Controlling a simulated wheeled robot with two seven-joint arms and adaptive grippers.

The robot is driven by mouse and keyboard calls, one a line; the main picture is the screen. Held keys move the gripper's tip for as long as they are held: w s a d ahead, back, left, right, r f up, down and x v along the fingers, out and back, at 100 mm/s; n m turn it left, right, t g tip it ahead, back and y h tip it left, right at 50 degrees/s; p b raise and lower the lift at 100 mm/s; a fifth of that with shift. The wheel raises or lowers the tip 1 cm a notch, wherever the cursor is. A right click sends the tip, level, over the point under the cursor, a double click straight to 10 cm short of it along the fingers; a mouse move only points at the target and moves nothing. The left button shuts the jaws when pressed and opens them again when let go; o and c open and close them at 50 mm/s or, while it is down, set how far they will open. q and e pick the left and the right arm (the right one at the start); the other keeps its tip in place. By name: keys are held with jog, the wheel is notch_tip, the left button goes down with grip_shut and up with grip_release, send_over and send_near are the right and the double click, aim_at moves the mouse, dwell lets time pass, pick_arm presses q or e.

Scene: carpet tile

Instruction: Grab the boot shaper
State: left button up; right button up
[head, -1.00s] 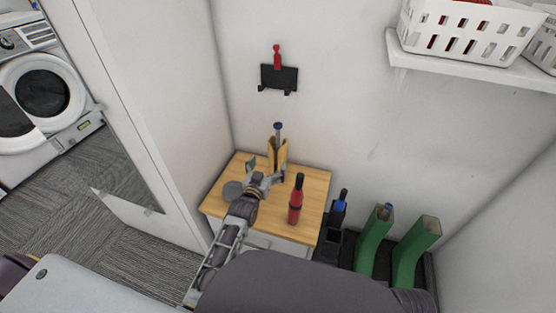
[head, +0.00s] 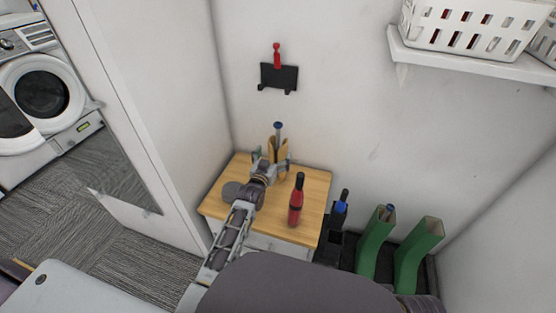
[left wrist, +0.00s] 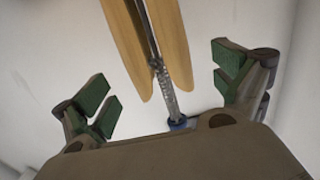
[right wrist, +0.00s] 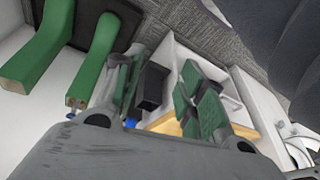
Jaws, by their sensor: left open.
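The boot shaper (head: 278,145) has two light wooden halves, a metal rod and a blue knob. It stands upright at the back of the small wooden table. My left gripper (head: 271,164) is open right in front of it and hides its lower part. In the left wrist view the shaper's wooden halves (left wrist: 151,45) and rod lie between the two spread green-padded fingers (left wrist: 167,88), with a gap on both sides. My right gripper (right wrist: 160,85) is open and shows only in the right wrist view, with nothing between its pads.
A red bottle (head: 297,203) and a grey disc (head: 232,191) stand on the wooden table (head: 314,187). To its right are a black holder with a blue-banded item (head: 340,208) and green boots (head: 417,252); one holds something blue-tipped. A white shelf (head: 475,66) with baskets hangs above.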

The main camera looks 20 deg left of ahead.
aim_at(275, 152)
pick_arm(q)
jog(key=shift+w, duration=0.15)
pick_arm(e)
jog(key=shift+w+a, duration=0.1)
jog(key=shift+w, duration=0.1)
pick_arm(q)
jog(key=shift+w+b, duration=0.4)
jog(key=shift+w, duration=0.05)
jog(key=shift+w+d+f+b, duration=0.15)
jog(key=shift+w+b, duration=0.35)
jog(key=shift+w, duration=0.5)
jog(key=shift+w+b, duration=0.35)
jog(key=shift+w, duration=0.65)
pick_arm(e)
jog(key=shift+t+y, duration=0.4)
jog(key=shift+t, duration=0.1)
jog(key=shift+s+x, duration=0.2)
jog(key=shift+x, duration=0.7)
jog(key=shift+s+x, duration=0.2)
jog(key=shift+x, duration=0.7)
jog(key=shift+s+x, duration=0.15)
jog(key=shift+x, duration=0.8)
jog(key=shift+a+f, duration=0.1)
jog(key=shift+f, duration=0.1)
pick_arm(q)
jog(key=c, duration=1.7)
jog(key=shift+c, duration=0.2)
pick_arm(e)
jog(key=shift+r, duration=0.15)
